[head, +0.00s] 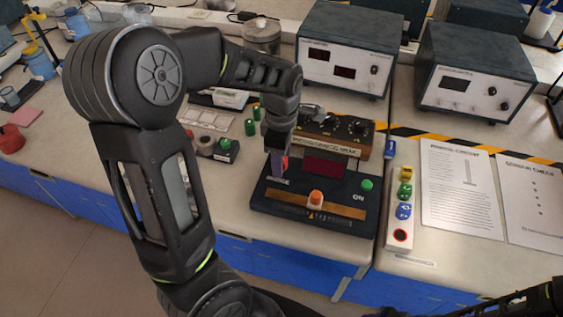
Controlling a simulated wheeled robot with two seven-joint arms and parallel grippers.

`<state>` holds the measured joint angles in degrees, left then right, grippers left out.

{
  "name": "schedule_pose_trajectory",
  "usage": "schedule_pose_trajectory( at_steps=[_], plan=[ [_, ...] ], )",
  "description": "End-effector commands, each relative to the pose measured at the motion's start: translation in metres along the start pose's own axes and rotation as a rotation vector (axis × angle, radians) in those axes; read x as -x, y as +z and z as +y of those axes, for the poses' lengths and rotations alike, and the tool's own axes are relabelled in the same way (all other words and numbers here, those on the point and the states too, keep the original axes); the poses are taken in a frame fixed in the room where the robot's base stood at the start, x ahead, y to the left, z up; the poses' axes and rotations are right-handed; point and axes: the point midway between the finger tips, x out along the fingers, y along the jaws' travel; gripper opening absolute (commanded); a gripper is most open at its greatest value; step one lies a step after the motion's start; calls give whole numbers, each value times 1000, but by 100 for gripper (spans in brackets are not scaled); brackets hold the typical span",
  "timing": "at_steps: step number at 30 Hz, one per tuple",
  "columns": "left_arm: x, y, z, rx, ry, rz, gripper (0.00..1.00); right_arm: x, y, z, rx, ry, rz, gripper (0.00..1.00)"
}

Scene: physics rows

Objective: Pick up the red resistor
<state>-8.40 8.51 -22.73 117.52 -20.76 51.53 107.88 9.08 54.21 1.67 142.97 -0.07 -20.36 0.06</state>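My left gripper (278,160) points down over the left part of a dark board (330,215) on the bench. A small red piece (285,163), likely the red resistor, shows at its fingertips, with a bluish-purple part beside it. The fingers and arm hide most of it. I cannot tell whether the fingers are closed on it or just around it. The board carries an orange knob (316,198), a green button (367,185) and a dark red panel (325,167). Only a dark part of my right arm shows at the bottom right corner; its gripper is out of view.
A wooden-sided box with knobs (335,135) stands right behind the board. Two grey instruments (350,48) and (473,75) stand at the back. A strip of coloured buttons (403,205) and paper sheets (460,185) lie to the right. Bench front edge is close before the board.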

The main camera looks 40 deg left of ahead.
Motion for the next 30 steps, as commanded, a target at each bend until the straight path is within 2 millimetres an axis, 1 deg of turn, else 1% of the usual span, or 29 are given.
schedule_pose_trajectory(
  at_steps=[11,30],
  plan=[
    [0,0,0,0,0,0,51,0,0,0,0,0,0,36],
    [0,0,0,-1,0,0,0,0,0,0,0,0,0,36]
  ],
)
